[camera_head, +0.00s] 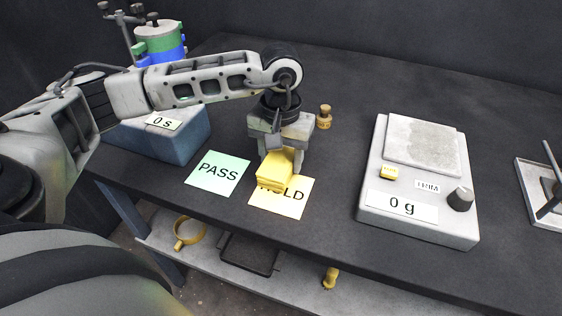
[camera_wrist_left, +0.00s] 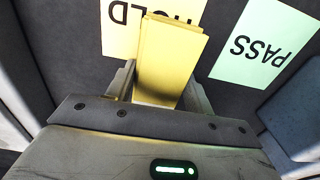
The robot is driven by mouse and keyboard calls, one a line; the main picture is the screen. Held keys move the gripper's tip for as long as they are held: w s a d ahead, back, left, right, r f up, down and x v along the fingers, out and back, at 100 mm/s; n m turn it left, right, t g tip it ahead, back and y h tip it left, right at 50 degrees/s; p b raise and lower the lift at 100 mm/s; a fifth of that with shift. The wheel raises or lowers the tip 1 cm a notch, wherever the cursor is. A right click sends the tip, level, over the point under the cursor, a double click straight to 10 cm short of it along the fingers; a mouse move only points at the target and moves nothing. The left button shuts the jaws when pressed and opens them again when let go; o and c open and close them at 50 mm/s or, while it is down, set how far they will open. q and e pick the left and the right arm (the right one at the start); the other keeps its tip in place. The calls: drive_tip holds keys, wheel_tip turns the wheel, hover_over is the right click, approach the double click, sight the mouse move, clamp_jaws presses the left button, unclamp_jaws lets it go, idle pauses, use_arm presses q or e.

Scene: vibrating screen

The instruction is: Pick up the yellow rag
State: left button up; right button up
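The yellow rag (camera_head: 277,170) is a folded, block-like bundle over the left part of the HOLD card (camera_head: 292,205). It also shows in the left wrist view (camera_wrist_left: 168,55), stretching away from between the fingers. My left gripper (camera_head: 283,150) points down from above, with one finger on each side of the rag. In the left wrist view the fingers (camera_wrist_left: 163,90) lie close against its sides, so the gripper looks shut on it. I cannot tell whether the rag rests on the card or hangs just above it. My right gripper is not in view.
A green PASS card (camera_head: 217,173) lies left of the HOLD card. A blue-grey timer box (camera_head: 165,140) stands at the left, and a scale (camera_head: 418,225) reading 0 g at the right. A small brass weight (camera_head: 324,117) stands behind the gripper. The dark table behind is clear.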

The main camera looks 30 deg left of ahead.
sight(281, 158)
use_arm(q)
drive_tip(key=shift+r, duration=0.1)
drive_tip(key=shift+r, duration=0.4)
wheel_tip(281, 158, up, 2)
drive_tip(key=shift+r, duration=0.25)
drive_tip(key=s+d+r, duration=0.2)
drive_tip(key=r, duration=0.1)
drive_tip(key=s+d+r+b, duration=0.1)
drive_tip(key=s+r, duration=0.1)
drive_tip(key=shift+r, duration=0.2)
drive_tip(key=s+d+r, duration=0.4)
drive_tip(key=s+d, duration=0.1)
drive_tip(key=s, duration=0.2)
drive_tip(key=shift+s+b, duration=0.2)
drive_tip(key=shift+b, duration=0.25)
drive_tip(key=shift+d+r, duration=0.1)
